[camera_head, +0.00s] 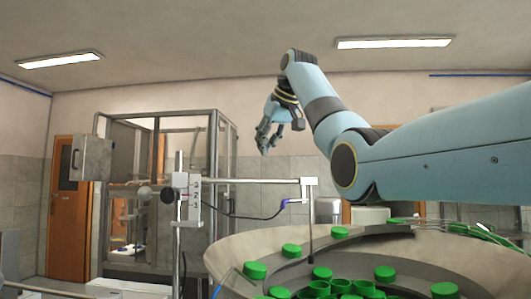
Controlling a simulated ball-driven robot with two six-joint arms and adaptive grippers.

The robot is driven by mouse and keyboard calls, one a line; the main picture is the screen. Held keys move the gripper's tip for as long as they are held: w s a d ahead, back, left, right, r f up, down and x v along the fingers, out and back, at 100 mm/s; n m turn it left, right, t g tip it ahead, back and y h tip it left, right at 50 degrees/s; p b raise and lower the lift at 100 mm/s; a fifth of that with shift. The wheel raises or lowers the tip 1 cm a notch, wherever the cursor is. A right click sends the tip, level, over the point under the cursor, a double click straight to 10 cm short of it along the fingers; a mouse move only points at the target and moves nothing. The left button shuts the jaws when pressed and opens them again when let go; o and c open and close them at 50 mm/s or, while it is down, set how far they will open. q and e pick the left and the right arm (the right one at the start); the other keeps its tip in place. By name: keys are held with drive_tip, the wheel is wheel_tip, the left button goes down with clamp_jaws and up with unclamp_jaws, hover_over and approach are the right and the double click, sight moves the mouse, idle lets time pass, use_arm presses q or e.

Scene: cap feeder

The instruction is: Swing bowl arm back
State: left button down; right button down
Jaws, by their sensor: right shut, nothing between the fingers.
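The bowl arm (255,181) is a thin horizontal grey rod. It runs from a clamp block (194,195) on an upright post (178,232) at the left to a small end block (308,181). From that block a thin rod (311,222) hangs down over the bowl, and a purple-tipped cable hooks on near it. The feeder bowl (228,257) is wide and metallic, with green caps (323,273) inside and on its track. My right gripper (264,147) is shut and empty, raised above and behind the rod in the picture, apart from it. My left gripper is out of view.
A glass-walled cabinet (213,165) stands behind at the left, with a grey box (90,158) beside it. An orange door (67,215) is further left. My right arm crosses above the bowl from the right. The air left of the gripper looks clear.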

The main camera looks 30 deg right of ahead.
drive_tip(key=p+x, duration=0.4)
drive_tip(key=x, duration=0.4)
drive_tip(key=shift+s+f+p, duration=0.2)
drive_tip(key=shift+s+f, duration=0.05)
drive_tip(key=shift+s, duration=0.7)
drive_tip(key=shift+s+f+p, duration=0.2)
drive_tip(key=shift+s+f, duration=0.1)
drive_tip(key=shift+s, duration=0.65)
drive_tip(key=shift+w, duration=0.1)
